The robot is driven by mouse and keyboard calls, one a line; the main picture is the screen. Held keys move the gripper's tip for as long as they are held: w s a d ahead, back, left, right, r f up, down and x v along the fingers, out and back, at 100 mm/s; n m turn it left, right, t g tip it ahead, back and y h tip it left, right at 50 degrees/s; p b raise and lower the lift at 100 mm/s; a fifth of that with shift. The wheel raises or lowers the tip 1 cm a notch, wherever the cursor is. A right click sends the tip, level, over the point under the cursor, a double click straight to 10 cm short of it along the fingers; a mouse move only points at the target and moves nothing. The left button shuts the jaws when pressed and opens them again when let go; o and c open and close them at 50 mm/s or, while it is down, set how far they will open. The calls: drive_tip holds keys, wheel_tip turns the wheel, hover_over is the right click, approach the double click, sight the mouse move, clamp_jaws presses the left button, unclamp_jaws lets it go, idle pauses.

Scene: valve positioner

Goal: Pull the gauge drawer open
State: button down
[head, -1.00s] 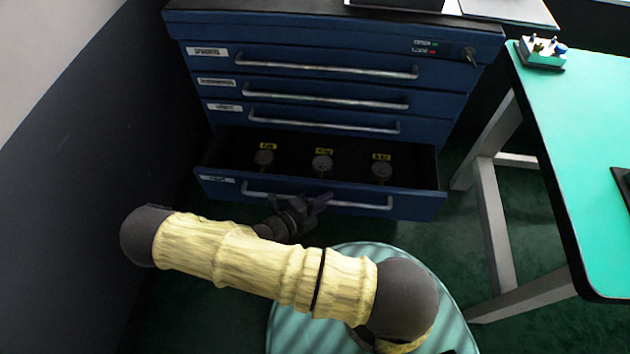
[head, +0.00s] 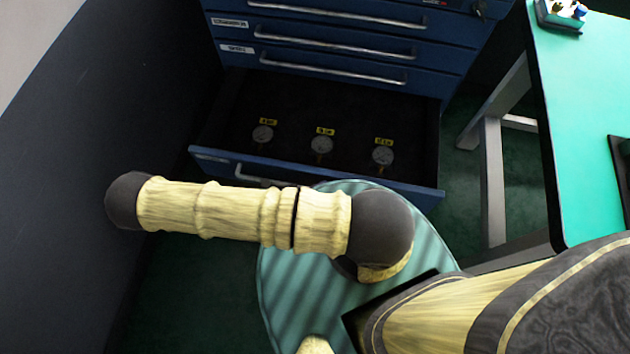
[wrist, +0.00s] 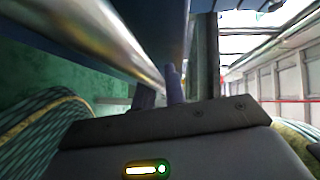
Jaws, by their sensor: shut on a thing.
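The gauge drawer (head: 410,192) is the bottom drawer of the blue cabinet and stands well open in the head view. Three round gauges (head: 322,145) with yellow labels lie spread in its dark interior. Its metal handle (head: 252,178) is mostly hidden behind my arm; in the wrist view the handle bar (wrist: 125,50) runs diagonally from the upper left to the fingers. My gripper (wrist: 172,88) is shut on this handle in the wrist view. In the head view my arm hides the gripper.
The closed drawers (head: 335,45) above have their own metal handles. A green-topped table (head: 590,120) with a grey frame stands at the right. A dark wall (head: 90,150) rises close on the left. Dark green floor (head: 200,300) shows at lower left.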

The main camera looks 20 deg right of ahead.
drive_tip(key=shift+s, duration=0.1)
drive_tip(key=c, duration=1.5)
unclamp_jaws()
drive_tip(key=shift+o, duration=0.2)
drive_tip(key=shift+a, duration=0.1)
drive_tip(key=s+a+r, duration=0.2)
drive_tip(key=a, duration=1.5)
drive_tip(key=shift+s+r, duration=0.15)
drive_tip(key=shift+s, duration=0.05)
